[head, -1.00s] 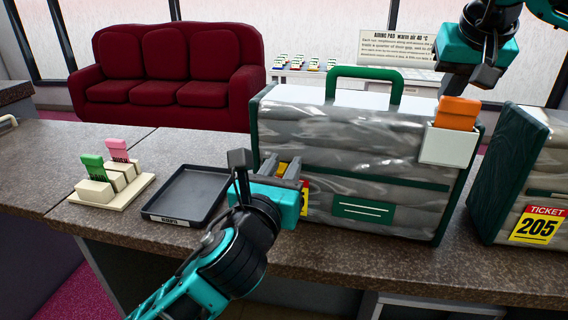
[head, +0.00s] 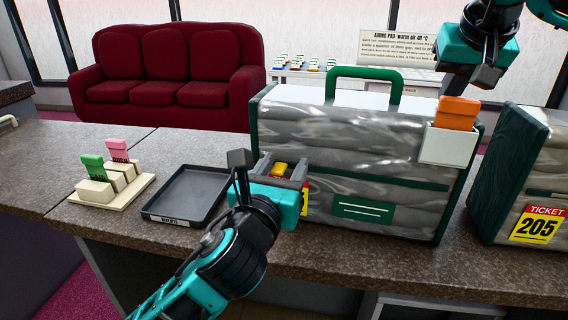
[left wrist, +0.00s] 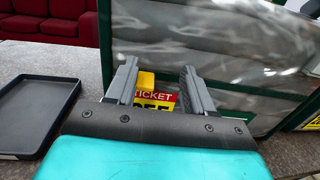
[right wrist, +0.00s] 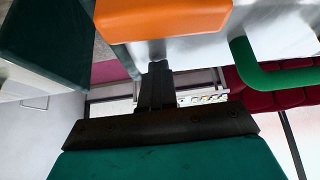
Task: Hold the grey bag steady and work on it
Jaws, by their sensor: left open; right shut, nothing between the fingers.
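The grey bag (head: 365,150) stands upright on the counter, clear-sided with green trim, a green handle (head: 364,73) and a green label (head: 363,208). An orange tag (head: 457,113) sits in a white pocket (head: 447,146) at its right corner. My left gripper (head: 283,168) is open at the bag's lower left front. A small yellow block (left wrist: 146,79) shows between its fingers, above a red-and-yellow ticket (left wrist: 154,98) partly hidden by the gripper. I cannot tell whether the fingers touch the bag. My right gripper (head: 487,75) is shut and empty above the bag's right end, near the orange tag.
A dark tray (head: 188,192) lies on the counter left of my left gripper. Further left a cream rack (head: 117,188) holds a green and a pink tag. Another green-edged bag with ticket 205 (head: 538,226) stands close on the right. A red sofa (head: 168,75) is behind.

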